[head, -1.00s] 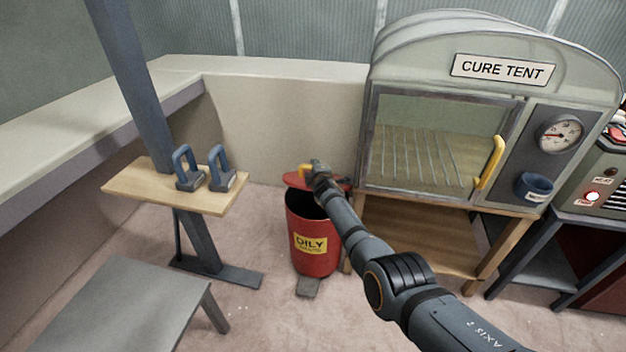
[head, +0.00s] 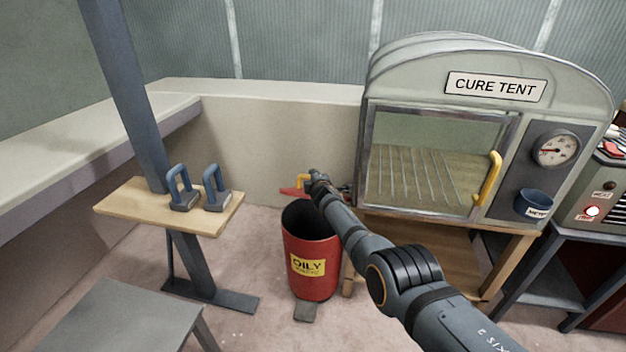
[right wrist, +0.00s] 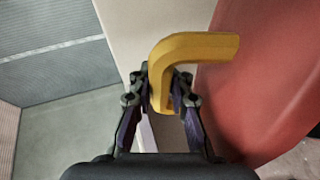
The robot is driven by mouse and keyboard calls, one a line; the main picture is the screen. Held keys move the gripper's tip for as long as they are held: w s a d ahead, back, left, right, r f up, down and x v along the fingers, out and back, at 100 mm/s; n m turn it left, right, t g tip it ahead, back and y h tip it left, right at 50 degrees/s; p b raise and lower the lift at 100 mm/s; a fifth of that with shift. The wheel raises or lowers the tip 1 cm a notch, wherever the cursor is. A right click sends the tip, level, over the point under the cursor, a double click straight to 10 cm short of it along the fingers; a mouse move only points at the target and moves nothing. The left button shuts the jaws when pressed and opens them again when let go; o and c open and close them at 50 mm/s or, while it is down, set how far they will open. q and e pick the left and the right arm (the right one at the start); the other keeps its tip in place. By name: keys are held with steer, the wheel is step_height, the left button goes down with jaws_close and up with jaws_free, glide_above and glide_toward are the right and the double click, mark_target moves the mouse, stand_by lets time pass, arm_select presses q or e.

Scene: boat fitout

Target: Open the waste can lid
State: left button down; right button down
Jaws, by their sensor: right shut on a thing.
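The red waste can (head: 312,280) with a yellow "OILY" label stands on the floor left of the cure tent, its dark mouth showing. Its red lid (head: 291,191) is raised above the back of the rim, seen nearly edge-on. The lid also fills the right of the right wrist view (right wrist: 265,75). A yellow handle (right wrist: 195,47) on the lid sits between the fingers of my right gripper (right wrist: 168,90), which is shut on it. In the head view my right gripper (head: 316,180) partly hides the lid and handle. My left gripper is out of view.
The cure tent (head: 400,100) on its wooden stand (head: 505,250) is close to the right of the can. A wooden shelf (head: 125,208) with two blue-handled tools (head: 184,190) is at left. A grey table (head: 120,320) is in the left foreground.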

steer(key=c, duration=1.5)
jaws_free()
steer(key=shift+r, duration=0.3)
steer(key=shift+s+f, duration=0.1)
steer(key=shift+f, duration=0.05)
